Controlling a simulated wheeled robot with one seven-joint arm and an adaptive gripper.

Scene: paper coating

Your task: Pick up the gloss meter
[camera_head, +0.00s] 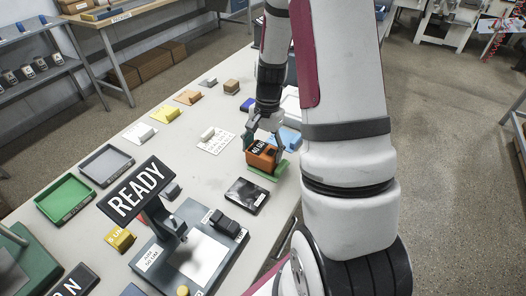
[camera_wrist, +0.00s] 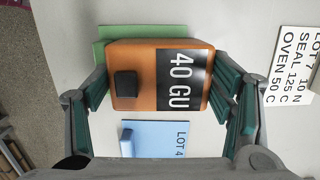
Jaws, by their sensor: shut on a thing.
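The gloss meter (camera_head: 260,158) is an orange box with a black panel reading "40 GU". My gripper (camera_head: 264,148) comes down over it from above, with one finger on each side. In the wrist view the gloss meter (camera_wrist: 135,62) lies between the green-padded fingers, and my gripper (camera_wrist: 172,92) is shut on it. A green pad (camera_head: 263,175) shows under and beside the meter; its edge also shows in the wrist view (camera_wrist: 99,45). I cannot tell whether the meter touches the pad or is slightly above it.
A blue block card marked "LOT 4" (camera_wrist: 165,138) lies close beside the meter. A dark tray (camera_head: 246,195) and the READY sign stand (camera_head: 135,192) are nearer on the table (camera_head: 190,185). A printed card (camera_head: 215,143) lies left of my gripper, with bare table around it.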

